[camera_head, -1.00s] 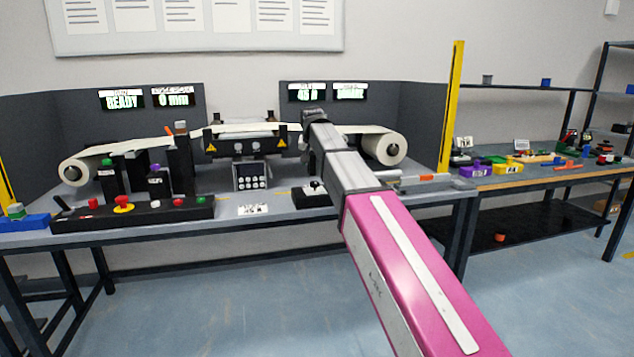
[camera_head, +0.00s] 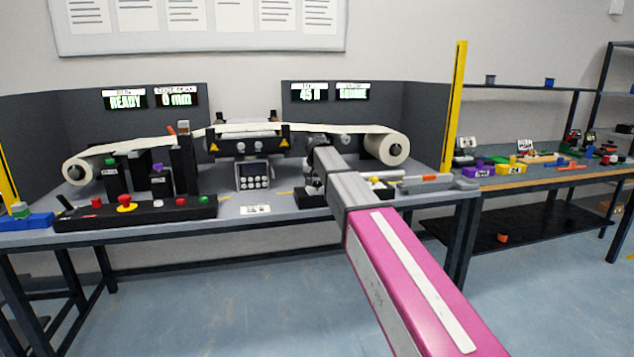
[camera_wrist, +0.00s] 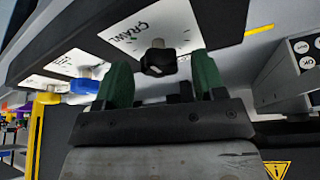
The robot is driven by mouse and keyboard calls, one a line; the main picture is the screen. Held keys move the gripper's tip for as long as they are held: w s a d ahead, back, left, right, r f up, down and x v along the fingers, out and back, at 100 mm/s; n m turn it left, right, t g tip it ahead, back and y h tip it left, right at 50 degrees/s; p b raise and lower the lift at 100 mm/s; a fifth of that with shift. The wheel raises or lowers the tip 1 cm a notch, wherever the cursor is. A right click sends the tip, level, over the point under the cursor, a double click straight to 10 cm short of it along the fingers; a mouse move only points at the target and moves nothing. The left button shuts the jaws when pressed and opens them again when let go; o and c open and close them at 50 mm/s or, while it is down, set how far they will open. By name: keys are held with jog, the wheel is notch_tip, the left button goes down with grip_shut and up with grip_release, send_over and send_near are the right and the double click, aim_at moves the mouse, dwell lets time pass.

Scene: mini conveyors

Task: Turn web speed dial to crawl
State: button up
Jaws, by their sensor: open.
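The web speed dial (camera_wrist: 159,60) is a small black knob on a pale stem. It stands on a white plate (camera_wrist: 135,38) marked CRAWL, on a dark panel in the wrist view. My gripper (camera_wrist: 162,78) has two green fingers set apart, one on each side of the dial in the picture. I see no clear contact, and the dial appears free between the fingers. In the head view my arm hides most of the dial's black box (camera_head: 312,198), and the fingertips cannot be made out.
A blue knob (camera_wrist: 86,80) with its own white label sits left of the dial in the wrist view. A keypad box (camera_head: 252,176) stands left of my arm. The white roll (camera_head: 393,149) is behind to the right. A control bar with buttons (camera_head: 135,213) lies at the left.

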jog(key=c, duration=0.9)
jog(key=shift+c, duration=0.2)
jog(key=n+y, duration=0.1)
jog(key=n, duration=0.3)
jog(key=shift+d+n+y, duration=0.2)
jog(key=shift+n+y, duration=0.1)
jog(key=shift+y, duration=0.1)
jog(key=shift+w+d+n+g+y, duration=0.1)
jog(key=shift+n+g+y, duration=0.5)
jog(key=shift+n, duration=1.4)
jog(key=o, duration=0.9)
jog(key=shift+o, duration=0.2)
jog(key=shift+r, duration=0.1)
